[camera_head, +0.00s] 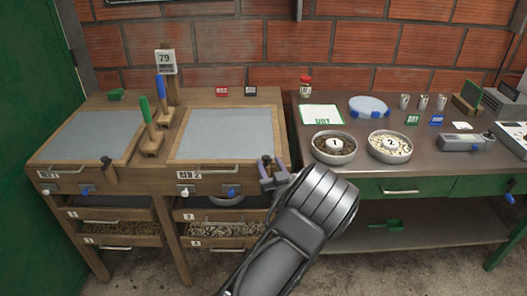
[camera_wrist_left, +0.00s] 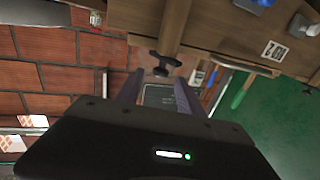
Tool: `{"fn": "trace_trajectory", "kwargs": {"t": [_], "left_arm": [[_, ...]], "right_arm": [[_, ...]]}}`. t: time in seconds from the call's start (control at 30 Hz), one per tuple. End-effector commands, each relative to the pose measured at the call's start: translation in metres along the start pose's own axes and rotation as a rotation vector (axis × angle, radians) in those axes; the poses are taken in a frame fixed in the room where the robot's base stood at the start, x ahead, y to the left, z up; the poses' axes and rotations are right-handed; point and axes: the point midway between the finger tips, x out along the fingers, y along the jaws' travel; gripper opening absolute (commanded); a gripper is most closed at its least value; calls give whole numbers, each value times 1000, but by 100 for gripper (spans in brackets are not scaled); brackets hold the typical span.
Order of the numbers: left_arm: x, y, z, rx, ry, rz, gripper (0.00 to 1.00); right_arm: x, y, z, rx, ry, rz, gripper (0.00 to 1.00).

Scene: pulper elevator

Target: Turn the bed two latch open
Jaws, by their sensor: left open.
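The bed two latch (camera_head: 266,161) is a dark knob on a wooden piece at the right front corner of the bed marked BED 2 (camera_head: 232,178). In the left wrist view the latch (camera_wrist_left: 162,62) shows as a dark T-shaped knob. My left gripper (camera_head: 273,176) is open at that corner, right by the latch. In the wrist view its two fingers (camera_wrist_left: 158,82) stand either side of the knob's line, with the knob at or just past the tips; I cannot tell if they touch it. My right gripper is not in view.
A similar latch (camera_head: 108,168) sits on bed one. White and blue knobs (camera_head: 231,192) are on the bed two front. Green and blue handled brushes (camera_head: 160,100) stand between the beds. The right table holds bowls (camera_head: 334,158) and a scale-like device (camera_head: 466,142).

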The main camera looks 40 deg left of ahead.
Motion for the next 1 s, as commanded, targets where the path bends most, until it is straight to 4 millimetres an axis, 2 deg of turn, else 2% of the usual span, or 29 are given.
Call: {"fn": "trace_trajectory", "kwargs": {"t": [0.5, 0.87, 1.0], "left_arm": [[68, -1, -1, 1, 0, -1, 44], [74, 0, 0, 1, -1, 0, 44], [74, 0, 0, 1, -1, 0, 33]], "right_arm": [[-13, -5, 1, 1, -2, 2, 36], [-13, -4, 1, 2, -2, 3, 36], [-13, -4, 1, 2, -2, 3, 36]]}}
